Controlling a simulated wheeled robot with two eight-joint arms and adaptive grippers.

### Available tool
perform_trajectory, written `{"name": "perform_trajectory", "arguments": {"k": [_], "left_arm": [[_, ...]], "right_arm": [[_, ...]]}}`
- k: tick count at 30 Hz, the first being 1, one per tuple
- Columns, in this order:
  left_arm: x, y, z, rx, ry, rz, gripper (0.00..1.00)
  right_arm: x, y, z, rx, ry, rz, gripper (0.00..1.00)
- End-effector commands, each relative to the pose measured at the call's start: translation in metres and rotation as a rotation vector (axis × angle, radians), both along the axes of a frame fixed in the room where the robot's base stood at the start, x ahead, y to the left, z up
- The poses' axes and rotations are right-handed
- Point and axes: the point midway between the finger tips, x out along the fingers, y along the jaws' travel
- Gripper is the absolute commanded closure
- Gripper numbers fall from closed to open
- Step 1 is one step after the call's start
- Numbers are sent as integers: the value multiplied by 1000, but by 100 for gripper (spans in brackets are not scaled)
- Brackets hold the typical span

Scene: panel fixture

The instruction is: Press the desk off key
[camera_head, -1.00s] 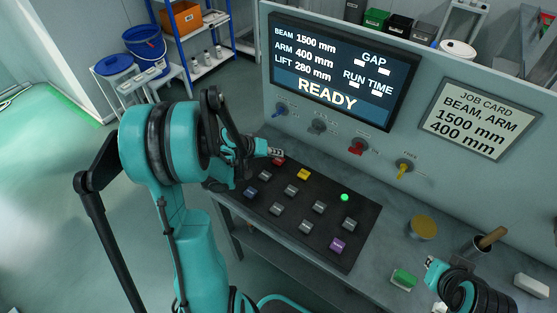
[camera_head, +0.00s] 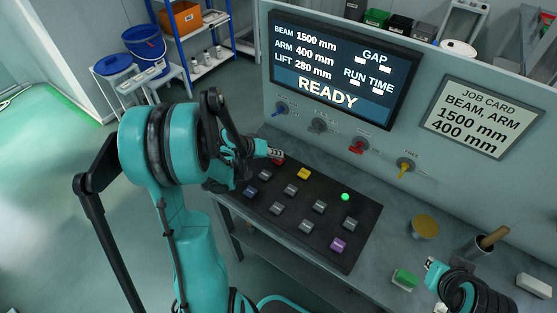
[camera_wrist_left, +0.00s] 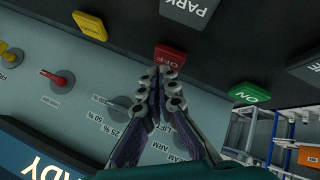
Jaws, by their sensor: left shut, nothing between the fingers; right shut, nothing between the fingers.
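The red OFF key (camera_head: 279,161) is on the dark key desk (camera_head: 330,250), in its back row. In the left wrist view the OFF key (camera_wrist_left: 171,55) lies just beyond my fingertips, which overlap its near edge. My left gripper (camera_head: 275,153) is shut and empty, and it also shows in the left wrist view (camera_wrist_left: 162,75). I cannot tell whether the tips touch the key. My right gripper (camera_head: 430,263) is shut and empty at the lower right, near a green-topped block.
The green ON key (camera_wrist_left: 249,94) and the yellow key (camera_wrist_left: 90,25) flank the OFF key. The grey PARK key (camera_wrist_left: 188,10) is close by. Several knobs, including a red one (camera_head: 357,147), line the panel below the screen (camera_head: 340,70), which reads READY. A green lamp (camera_head: 346,197) glows.

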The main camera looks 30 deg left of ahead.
Motion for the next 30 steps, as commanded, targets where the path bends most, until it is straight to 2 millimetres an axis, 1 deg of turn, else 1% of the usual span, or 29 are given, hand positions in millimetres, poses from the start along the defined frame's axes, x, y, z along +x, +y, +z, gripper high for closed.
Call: {"name": "perform_trajectory", "arguments": {"k": [30], "left_arm": [[0, 0, -9, 0, 0, 0, 100]], "right_arm": [[0, 0, -9, 0, 0, 0, 100]]}}
